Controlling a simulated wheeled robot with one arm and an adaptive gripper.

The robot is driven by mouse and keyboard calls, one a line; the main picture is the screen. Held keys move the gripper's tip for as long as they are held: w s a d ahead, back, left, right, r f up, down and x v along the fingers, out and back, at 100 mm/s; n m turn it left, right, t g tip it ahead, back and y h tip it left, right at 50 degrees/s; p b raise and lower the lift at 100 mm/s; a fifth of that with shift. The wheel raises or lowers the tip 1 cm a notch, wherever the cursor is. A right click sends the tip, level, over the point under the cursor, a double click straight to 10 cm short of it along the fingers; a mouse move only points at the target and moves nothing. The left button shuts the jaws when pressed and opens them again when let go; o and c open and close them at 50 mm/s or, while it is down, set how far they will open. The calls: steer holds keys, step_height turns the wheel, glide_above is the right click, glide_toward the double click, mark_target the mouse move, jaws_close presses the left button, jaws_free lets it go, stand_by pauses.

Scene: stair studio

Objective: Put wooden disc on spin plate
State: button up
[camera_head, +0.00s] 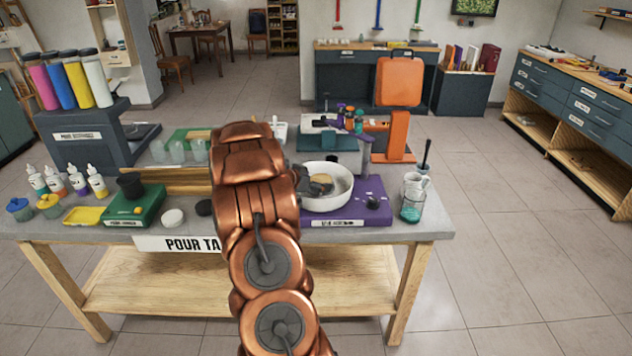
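A purple spin machine (372,190) stands on the right part of the pour table. A white round bowl (340,201) sits on it, around the spin plate. A small tan round piece that looks like the wooden disc (322,183) shows inside the bowl, left of its middle. I cannot tell whether it rests on the plate or is held above it. My copper arm reaches over the table and covers the bowl's left side. Dark parts of my gripper (306,184) seem to show beside the disc, mostly hidden by the arm. Its fingers are not clear.
A green device (134,206) with a black cup, bottles and small jars stand on the table's left. A glass jar (412,196) stands near the right edge. An orange stand (399,100) rises behind the bowl. The floor to the right is free.

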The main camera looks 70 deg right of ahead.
stand_by(0.3)
steer(key=shift+r, duration=0.2)
steer(key=b+v, duration=0.1)
steer(key=v, duration=1.1)
steer(key=shift+b, duration=0.35)
steer(key=shift+f, duration=0.1)
